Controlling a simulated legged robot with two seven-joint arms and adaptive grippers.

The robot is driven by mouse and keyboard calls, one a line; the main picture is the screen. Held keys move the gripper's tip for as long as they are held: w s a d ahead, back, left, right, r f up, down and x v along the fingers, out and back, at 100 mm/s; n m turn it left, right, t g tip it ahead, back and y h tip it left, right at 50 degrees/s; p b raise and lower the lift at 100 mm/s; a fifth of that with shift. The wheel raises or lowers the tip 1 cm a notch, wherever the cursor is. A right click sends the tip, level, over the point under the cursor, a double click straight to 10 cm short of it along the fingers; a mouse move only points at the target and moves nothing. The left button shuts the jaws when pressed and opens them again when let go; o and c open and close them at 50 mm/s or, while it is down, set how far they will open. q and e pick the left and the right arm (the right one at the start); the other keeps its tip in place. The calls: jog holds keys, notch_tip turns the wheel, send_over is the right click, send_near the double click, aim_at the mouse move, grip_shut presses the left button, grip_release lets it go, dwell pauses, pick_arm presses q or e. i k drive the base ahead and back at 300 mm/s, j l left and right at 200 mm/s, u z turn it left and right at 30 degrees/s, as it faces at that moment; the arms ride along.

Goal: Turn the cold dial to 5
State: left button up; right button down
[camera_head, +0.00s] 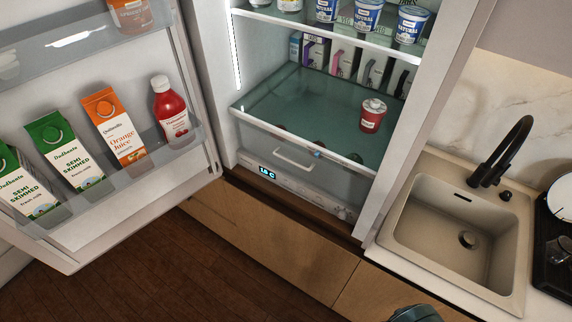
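The fridge stands open. A lit digital display (267,173) sits at the left of the pale strip below its clear drawer. A small pale knob-like shape (343,213) shows at the right end of the same strip. It may be the cold dial, but it is too small for me to read any numbers or its setting. Neither gripper's fingers are in view. A dark rounded part, which looks like part of my arm, shows at the bottom edge, well apart from the strip.
The open fridge door (150,190) fills the left, with cartons and a red bottle (171,113) in its rack. A clear drawer with a handle (294,160) is above the strip. A red-labelled cup (373,115) stands on the shelf. The sink (460,235) is at right.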

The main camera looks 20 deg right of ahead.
aim_at(342, 214)
jog(key=z, duration=1.35)
